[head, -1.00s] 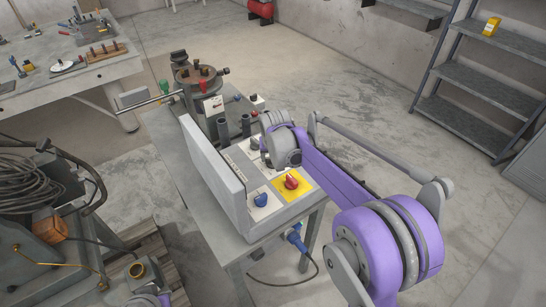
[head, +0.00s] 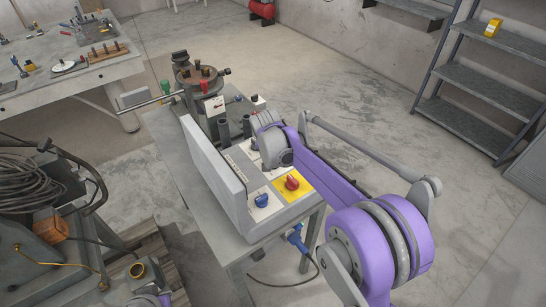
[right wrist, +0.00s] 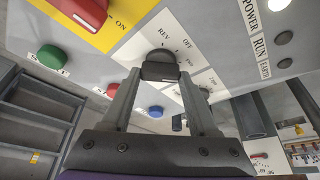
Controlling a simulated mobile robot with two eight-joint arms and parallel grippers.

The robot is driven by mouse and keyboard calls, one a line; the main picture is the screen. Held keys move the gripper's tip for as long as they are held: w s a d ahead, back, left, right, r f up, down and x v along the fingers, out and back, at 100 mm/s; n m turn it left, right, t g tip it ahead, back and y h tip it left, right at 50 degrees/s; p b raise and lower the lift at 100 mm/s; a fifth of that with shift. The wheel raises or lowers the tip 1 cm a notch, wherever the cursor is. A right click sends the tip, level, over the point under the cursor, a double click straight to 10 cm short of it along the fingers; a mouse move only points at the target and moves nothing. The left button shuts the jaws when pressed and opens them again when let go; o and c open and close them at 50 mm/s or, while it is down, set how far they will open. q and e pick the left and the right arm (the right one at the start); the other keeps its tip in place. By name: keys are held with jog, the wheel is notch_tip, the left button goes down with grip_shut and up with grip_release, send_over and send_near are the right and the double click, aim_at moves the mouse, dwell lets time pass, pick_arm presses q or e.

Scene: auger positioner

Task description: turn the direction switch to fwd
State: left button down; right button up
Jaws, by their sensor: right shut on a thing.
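The direction switch (right wrist: 160,64) is a dark knob on a white plate in the right wrist view. REV and OFF are readable beside it; a third label at its right is partly covered. My right gripper (right wrist: 161,80) is shut on the knob, a finger at each side. I cannot tell which label the knob points to. In the head view my right wrist (head: 272,143) is over the control panel and hides the switch and fingers.
A red switch on a yellow plate (head: 292,183) and a blue knob (head: 261,200) sit nearby on the panel. An upright grey plate (head: 213,165) borders the panel's left side. A drum-like fixture (head: 196,80) stands behind. Open floor lies right of the stand.

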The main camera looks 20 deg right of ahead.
jog(key=o, duration=1.4)
jog(key=shift+c, duration=0.2)
jog(key=v, duration=1.1)
